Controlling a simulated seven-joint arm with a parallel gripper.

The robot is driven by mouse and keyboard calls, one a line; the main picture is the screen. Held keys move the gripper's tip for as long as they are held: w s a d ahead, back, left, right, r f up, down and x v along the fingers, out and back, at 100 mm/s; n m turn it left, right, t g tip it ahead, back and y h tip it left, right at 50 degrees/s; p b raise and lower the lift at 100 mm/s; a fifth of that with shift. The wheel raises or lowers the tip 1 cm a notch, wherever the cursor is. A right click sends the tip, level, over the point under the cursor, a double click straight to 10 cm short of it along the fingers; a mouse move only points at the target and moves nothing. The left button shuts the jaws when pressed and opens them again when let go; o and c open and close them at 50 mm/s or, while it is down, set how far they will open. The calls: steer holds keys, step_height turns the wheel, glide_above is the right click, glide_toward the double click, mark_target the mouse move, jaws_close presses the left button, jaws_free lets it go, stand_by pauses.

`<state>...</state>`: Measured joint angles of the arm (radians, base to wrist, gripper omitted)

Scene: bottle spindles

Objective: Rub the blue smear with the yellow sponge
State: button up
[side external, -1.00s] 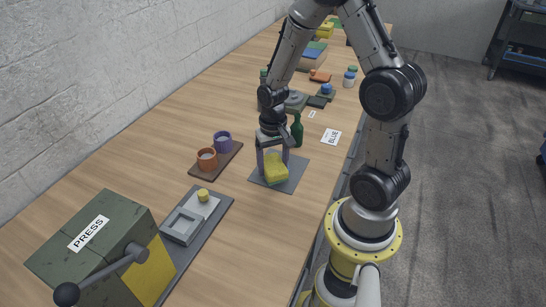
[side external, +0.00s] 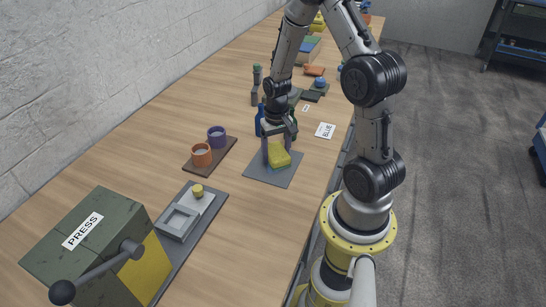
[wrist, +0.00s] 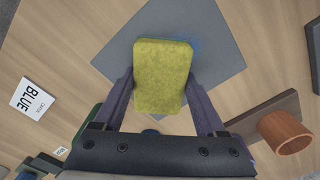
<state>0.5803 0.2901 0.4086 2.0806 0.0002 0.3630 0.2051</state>
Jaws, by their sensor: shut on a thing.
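My gripper (side external: 278,154) is shut on the yellow sponge (side external: 279,157), low over the grey mat (side external: 262,174). In the wrist view the sponge (wrist: 163,75) sits between the two fingers of my gripper (wrist: 160,88) and covers the middle of the mat (wrist: 222,62). Part of the blue smear (wrist: 194,48) shows on the mat beside the sponge's upper right edge. The rest of the smear is hidden under the sponge. I cannot tell for certain whether the sponge's underside touches the mat.
An orange cup (side external: 201,154) and a purple cup (side external: 216,136) stand on a brown board left of the mat. A blue bottle (side external: 259,122) stands behind my gripper. A "BLUE" card (side external: 325,130) lies to the right. The green press (side external: 95,240) stands front left.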

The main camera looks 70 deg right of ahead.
mark_target(281, 144)
steer(key=shift+d, duration=1.75)
steer(key=shift+a, duration=5.2)
step_height(281, 144, up, 8)
steer(key=shift+d, duration=0.1)
